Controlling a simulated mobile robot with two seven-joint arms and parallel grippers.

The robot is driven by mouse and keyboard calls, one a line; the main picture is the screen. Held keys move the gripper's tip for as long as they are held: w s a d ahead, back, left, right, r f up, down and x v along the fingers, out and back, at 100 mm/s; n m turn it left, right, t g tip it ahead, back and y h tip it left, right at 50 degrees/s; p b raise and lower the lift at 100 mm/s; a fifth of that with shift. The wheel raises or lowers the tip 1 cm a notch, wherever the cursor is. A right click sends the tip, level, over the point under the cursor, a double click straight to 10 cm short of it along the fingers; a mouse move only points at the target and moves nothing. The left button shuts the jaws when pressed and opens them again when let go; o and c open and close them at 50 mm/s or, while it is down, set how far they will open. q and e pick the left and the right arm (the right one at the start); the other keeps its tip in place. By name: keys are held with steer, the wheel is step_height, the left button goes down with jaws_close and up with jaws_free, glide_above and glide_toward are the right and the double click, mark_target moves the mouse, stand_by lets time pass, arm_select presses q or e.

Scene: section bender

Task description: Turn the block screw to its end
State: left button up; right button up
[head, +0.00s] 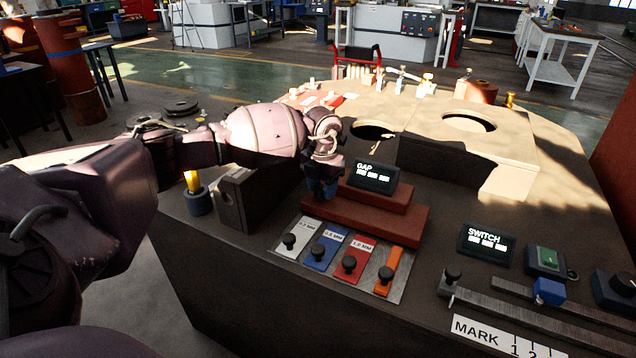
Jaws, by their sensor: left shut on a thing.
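My left arm comes in from the left, and its gripper (322,188) points down at the left end of the stepped red-brown block (368,216). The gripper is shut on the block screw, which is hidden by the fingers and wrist. How far the screw is turned cannot be seen. A small display marked GAP (375,177) stands on the upper step of the block, just right of the gripper; its digits are too small to read. My right gripper is not in view.
In front of the block lies a plate of coloured gauge strips (348,262) with black knobs. A dark upright block (243,200) stands left of the gripper.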

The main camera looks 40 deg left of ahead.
arm_select(q)
steer(key=n+p, duration=0.1)
steer(key=n, duration=0.2)
steer(key=shift+r+p, duration=0.3)
steer(key=shift+p, duration=0.05)
steer(key=shift+f+n+p, duration=0.1)
steer(key=shift+n+p, duration=0.35)
steer(key=shift+n, duration=0.95)
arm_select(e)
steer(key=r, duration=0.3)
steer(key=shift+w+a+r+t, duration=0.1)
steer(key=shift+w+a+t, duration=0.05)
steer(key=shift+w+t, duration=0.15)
arm_select(q)
steer(key=shift+f, duration=0.15)
steer(key=o, duration=0.9)
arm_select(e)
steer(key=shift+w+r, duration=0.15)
